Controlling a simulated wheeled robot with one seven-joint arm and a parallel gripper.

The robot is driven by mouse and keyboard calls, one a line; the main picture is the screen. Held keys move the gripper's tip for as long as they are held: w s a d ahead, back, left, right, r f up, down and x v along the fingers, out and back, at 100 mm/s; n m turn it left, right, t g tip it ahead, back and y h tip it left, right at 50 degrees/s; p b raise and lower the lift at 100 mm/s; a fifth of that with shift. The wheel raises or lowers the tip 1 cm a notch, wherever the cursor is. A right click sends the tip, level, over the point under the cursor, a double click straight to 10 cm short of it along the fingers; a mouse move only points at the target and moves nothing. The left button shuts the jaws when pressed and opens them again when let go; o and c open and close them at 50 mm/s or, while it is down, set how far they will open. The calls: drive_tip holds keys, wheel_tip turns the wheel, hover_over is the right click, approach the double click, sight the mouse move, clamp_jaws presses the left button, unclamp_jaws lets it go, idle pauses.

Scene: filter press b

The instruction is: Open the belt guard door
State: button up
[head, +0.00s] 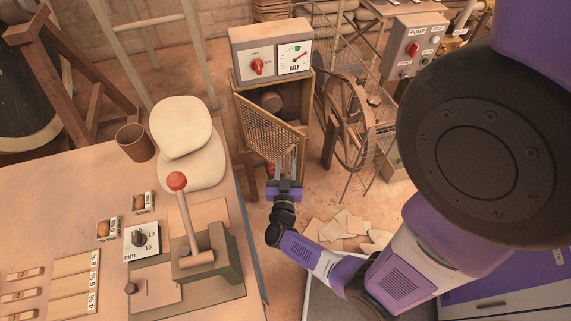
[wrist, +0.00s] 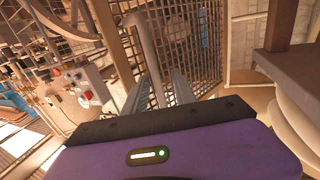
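The belt guard door (head: 268,122) is a tan mesh panel on the front of the belt housing in the head view. It stands ajar, swung out from the housing. The mesh fills the upper middle of the wrist view (wrist: 185,45). A grey curved bar handle (wrist: 146,45) stands off the mesh and runs down between my fingers. My gripper (head: 285,172) is at the door's lower right side. Its two fingers (wrist: 159,85) are partly closed, one on each side of the handle, and look shut on it. The exact contact is too small to see.
The belt housing (head: 239,105) carries a box with a red knob and a BELT gauge (head: 295,59). A spoked wheel (head: 352,125) stands to the right. A workbench (head: 60,215) with a red-knobbed lever (head: 177,182) lies to the left. Flat scraps (head: 340,225) lie on the floor.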

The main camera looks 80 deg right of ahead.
drive_tip(key=s+a+b, duration=0.1)
drive_tip(key=a, duration=0.6)
drive_tip(key=shift+a, duration=0.35)
drive_tip(key=shift+c, duration=0.2)
